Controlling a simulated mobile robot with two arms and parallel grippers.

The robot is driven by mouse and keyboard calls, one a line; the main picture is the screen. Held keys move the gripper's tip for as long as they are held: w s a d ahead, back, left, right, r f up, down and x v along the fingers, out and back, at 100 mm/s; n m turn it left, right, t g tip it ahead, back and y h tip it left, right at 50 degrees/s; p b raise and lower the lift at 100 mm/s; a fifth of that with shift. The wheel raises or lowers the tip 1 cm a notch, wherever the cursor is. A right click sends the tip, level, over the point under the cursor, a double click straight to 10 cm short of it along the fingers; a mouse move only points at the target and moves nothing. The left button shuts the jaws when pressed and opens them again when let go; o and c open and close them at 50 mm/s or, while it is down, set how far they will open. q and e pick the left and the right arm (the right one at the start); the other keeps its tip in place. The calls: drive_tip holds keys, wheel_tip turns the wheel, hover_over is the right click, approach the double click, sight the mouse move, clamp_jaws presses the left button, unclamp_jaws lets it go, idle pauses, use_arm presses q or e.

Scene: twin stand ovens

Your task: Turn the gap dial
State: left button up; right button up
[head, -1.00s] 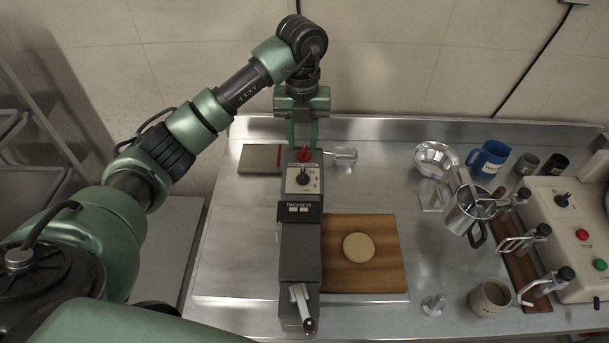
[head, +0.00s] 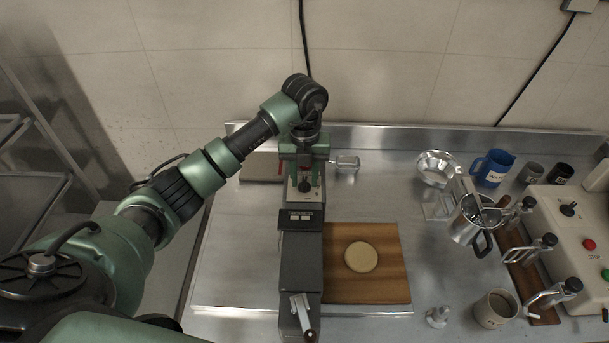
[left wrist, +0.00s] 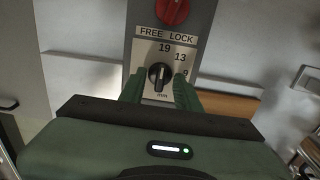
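The gap dial is a small black knob (left wrist: 159,77) on a pale plate marked 19, 13, 9 and mm. It sits on top of the dark sheeter body (head: 301,255), below a red FREE LOCK knob (left wrist: 172,11). My left gripper (head: 304,186) points down over the dial from the back. In the left wrist view its two green fingers (left wrist: 159,90) stand on either side of the dial, apart, with what looks like a narrow gap to it. The exact pointer setting is hard to read. My right gripper is not in view.
A wooden board (head: 390,285) with a round of dough (head: 361,257) lies right of the sheeter. A steel bowl (head: 437,168), blue mug (head: 491,167), steel pitcher (head: 468,228) and control box (head: 580,215) stand farther right. The wall is close behind.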

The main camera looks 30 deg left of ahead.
use_arm(q)
clamp_jaws()
drive_tip(key=shift+m, duration=0.3)
drive_tip(key=m+b, duration=0.2)
drive_tip(key=m, duration=0.1)
drive_tip(key=shift+m+b, duration=1.25)
drive_tip(key=shift+m, duration=0.85)
drive_tip(key=shift+w+r, duration=0.1)
unclamp_jaws()
